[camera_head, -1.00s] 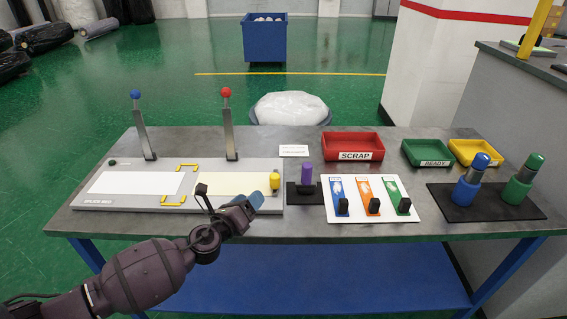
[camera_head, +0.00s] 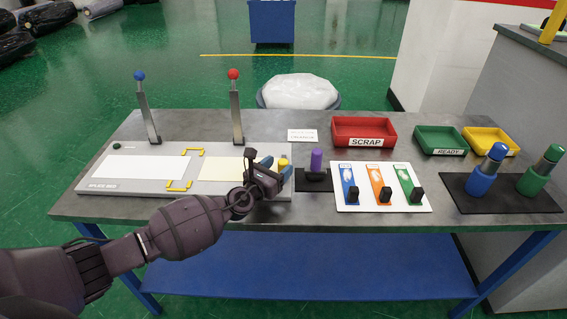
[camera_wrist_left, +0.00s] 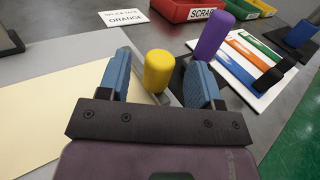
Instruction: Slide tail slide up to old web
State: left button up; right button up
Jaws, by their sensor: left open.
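The splice bed (camera_head: 112,187) lies on the left of the table, with a white web sheet (camera_head: 150,166) on its left and a cream web sheet (camera_head: 218,168) on its right. A yellow knob (camera_head: 283,163) stands at the right end of the cream sheet. My left gripper (camera_head: 270,164) is at this knob. In the left wrist view my open fingers (camera_wrist_left: 162,82) stand on either side of the yellow knob (camera_wrist_left: 158,70), with gaps visible. The knob's base is partly hidden. My right gripper is not in view.
Two upright levers, blue-topped (camera_head: 140,76) and red-topped (camera_head: 233,74), stand behind the bed. A purple handle (camera_head: 316,160) is close to the right of the knob. A white board (camera_head: 345,202) with coloured strips, a red SCRAP bin (camera_head: 364,130) and blue and green cylinders are farther right.

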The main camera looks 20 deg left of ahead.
pick_arm(q)
jog(key=shift+x, duration=1.45)
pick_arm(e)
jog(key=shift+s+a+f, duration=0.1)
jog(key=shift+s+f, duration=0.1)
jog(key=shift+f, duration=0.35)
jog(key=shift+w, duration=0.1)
